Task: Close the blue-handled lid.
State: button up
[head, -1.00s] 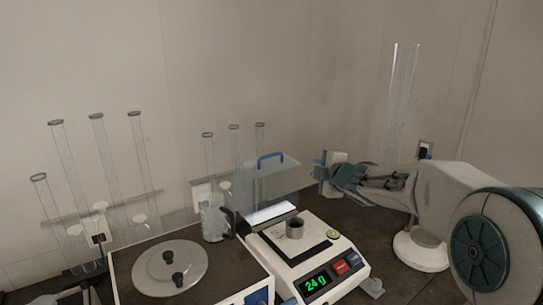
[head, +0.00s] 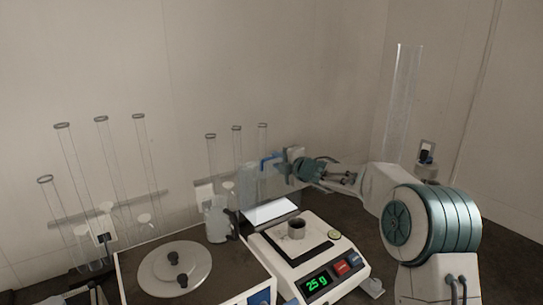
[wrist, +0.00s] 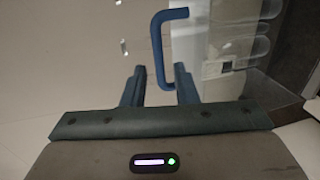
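The clear lid (head: 252,180) stands raised at the back of the white balance (head: 345,262), with its blue handle (head: 268,160) at the upper part. The handle also shows in the wrist view (wrist: 157,45), just ahead of my fingertips, its lower end reaching between them. My gripper (head: 284,166) is at the right side of the handle, and its two fingers (wrist: 159,80) are apart. I cannot tell if a finger touches the handle. The display (head: 317,284) reads 25 g.
Tall clear tubes (head: 127,155) stand behind. One tall tube (head: 402,100) stands at the back right, behind my arm.

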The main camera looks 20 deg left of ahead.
aim_at(273, 158)
jog(key=shift+p+x, duration=0.6)
jog(key=shift+x, duration=1.6)
grip_shut()
